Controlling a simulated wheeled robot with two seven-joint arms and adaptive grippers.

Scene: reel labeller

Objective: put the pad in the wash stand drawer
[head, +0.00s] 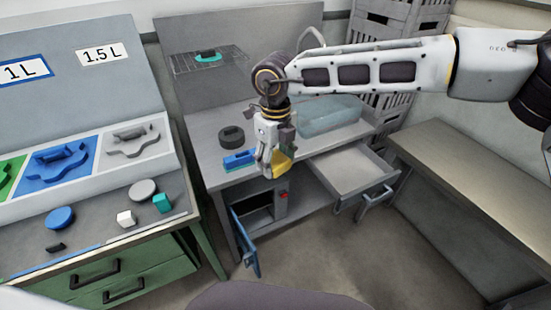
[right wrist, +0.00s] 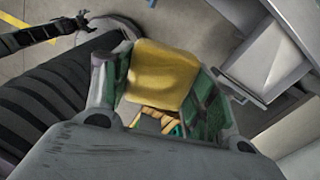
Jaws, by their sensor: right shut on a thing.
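The yellow pad (head: 280,163) is held at the fingertips of my right gripper (head: 268,158), above the front edge of the wash stand (head: 205,130). In the right wrist view the pad (right wrist: 163,73) sits between the two fingers of the gripper (right wrist: 160,95), which is shut on it. The wash stand drawer (head: 350,168) is pulled open and looks empty, to the right of the gripper. The drawer also shows in the right wrist view (right wrist: 266,62), apart from the pad. My left gripper is not in view.
On the wash stand are a dark round reel (head: 231,136), a blue block (head: 239,158) and a translucent bluish tub (head: 330,115). Below, a blue cupboard door (head: 246,243) stands open. A bare bench (head: 470,180) is at right. A labelled bench (head: 90,225) with small items is at left.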

